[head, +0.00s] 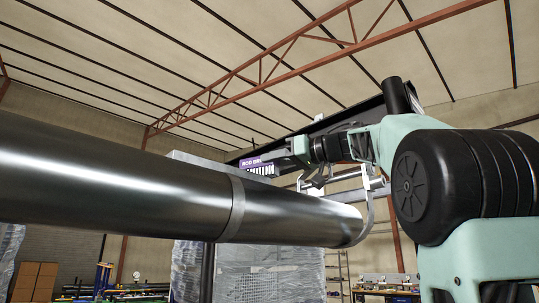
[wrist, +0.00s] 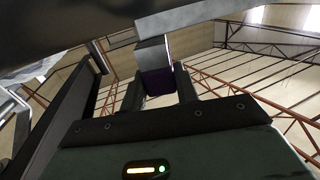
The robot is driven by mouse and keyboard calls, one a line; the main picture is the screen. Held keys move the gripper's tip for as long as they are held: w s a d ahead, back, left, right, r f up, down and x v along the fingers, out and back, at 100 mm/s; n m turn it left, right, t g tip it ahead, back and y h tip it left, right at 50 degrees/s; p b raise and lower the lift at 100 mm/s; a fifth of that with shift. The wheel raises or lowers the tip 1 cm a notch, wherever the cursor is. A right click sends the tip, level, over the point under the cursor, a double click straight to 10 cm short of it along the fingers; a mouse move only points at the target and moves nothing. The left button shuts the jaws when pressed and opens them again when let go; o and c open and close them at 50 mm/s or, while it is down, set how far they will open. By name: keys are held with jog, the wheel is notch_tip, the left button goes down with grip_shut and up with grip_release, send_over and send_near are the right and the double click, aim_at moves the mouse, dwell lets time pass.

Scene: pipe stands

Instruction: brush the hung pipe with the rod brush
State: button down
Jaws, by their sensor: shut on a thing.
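The hung pipe (head: 110,180) is a large, shiny steel cylinder crossing the head view from the left edge to the middle right, with a raised band around it. My gripper (head: 283,156) is beyond the pipe's upper edge, pointing left. In the wrist view my gripper (wrist: 160,88) is shut on a grey and purple block (wrist: 156,80), which I take as the rod brush. A dark grey surface crosses the top of that view.
A curved metal hook (head: 368,222) is at the pipe's right end, close under my arm. A long black board (head: 285,140) runs behind my gripper. Wrapped stacks (head: 265,270) stand below the pipe. A workbench (head: 388,288) is at the back right.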

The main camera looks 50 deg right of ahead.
jog(key=shift+d+f, duration=0.1)
jog(key=shift+d, duration=0.3)
jog(key=shift+r+p, duration=1.6)
jog(key=shift+p, duration=0.5)
jog(key=s+a+b, duration=0.1)
jog(key=s, duration=1.3)
jog(key=shift+b, duration=0.35)
jog(key=shift+w, duration=0.1)
